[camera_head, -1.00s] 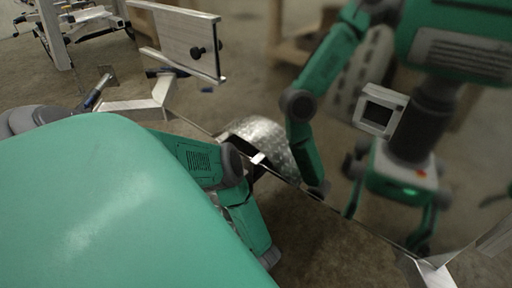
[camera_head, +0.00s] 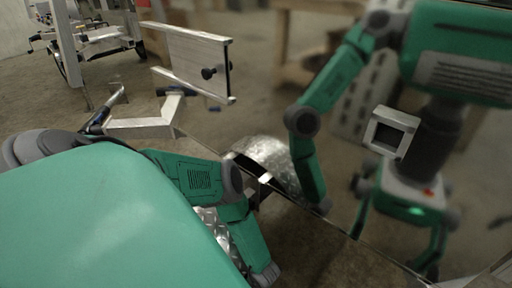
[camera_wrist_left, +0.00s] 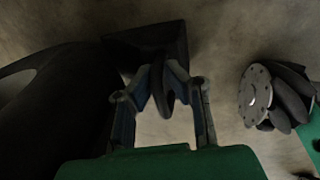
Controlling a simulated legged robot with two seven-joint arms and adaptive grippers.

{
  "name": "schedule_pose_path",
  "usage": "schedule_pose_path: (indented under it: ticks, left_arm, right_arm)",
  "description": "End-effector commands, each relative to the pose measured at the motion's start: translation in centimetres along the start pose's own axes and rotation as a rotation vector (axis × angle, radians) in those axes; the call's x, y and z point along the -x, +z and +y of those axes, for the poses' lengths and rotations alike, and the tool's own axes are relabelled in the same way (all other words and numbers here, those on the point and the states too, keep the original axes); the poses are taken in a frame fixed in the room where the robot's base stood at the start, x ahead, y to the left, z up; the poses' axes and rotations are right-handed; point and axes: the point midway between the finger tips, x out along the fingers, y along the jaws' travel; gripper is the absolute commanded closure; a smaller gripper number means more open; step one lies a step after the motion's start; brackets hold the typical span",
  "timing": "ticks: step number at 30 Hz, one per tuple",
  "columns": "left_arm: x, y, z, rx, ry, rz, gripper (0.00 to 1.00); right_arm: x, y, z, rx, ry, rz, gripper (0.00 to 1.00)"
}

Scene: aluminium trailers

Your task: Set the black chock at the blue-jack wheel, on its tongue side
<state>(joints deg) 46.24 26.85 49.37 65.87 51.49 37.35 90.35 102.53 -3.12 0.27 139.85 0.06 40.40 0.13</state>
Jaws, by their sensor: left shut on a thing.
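In the left wrist view the black chock (camera_wrist_left: 150,38) is a dark wedge on or just above the concrete floor. My left gripper (camera_wrist_left: 164,78) is shut on its dark grip part. A black tyre (camera_wrist_left: 60,100) fills the left side of that view, close beside the chock; I cannot tell whether they touch. In the head view my left arm reaches down beside the trailer's diamond-plate fender (camera_head: 212,222). The chock and wheel are hidden there behind my arm and body. My right gripper is not in view.
A shiny trailer side (camera_head: 345,235) runs along the right and mirrors my body and arm. An aluminium tongue frame (camera_head: 140,128) with a dark jack handle (camera_head: 108,107) lies at left. Another trailer (camera_head: 95,35) stands farther back. Floor between is open.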

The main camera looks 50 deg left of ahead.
Motion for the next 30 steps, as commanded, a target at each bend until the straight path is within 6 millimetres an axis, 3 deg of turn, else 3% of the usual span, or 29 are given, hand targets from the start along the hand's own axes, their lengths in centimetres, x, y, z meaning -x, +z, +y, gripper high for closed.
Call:
schedule_pose_path:
  ticks: [11,12,13,23,30]
  left_arm:
    - [-0.1,0.3,0.9,-0.002,0.007,-0.002,1.00]
    - [-0.1,0.3,0.9,-0.001,0.008,-0.002,0.77]
    - [-0.1,0.3,0.9,-0.001,0.008,-0.002,0.67]
    - [0.0,0.3,1.2,0.000,0.013,-0.002,0.67]
    - [2.9,0.4,1.0,-0.001,0.008,-0.003,0.67]
  right_arm:
    - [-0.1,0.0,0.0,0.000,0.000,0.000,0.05]
    - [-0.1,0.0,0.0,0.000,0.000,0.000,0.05]
    - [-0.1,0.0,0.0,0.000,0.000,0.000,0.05]
    - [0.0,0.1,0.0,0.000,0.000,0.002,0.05]
    - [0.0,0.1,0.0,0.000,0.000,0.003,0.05]
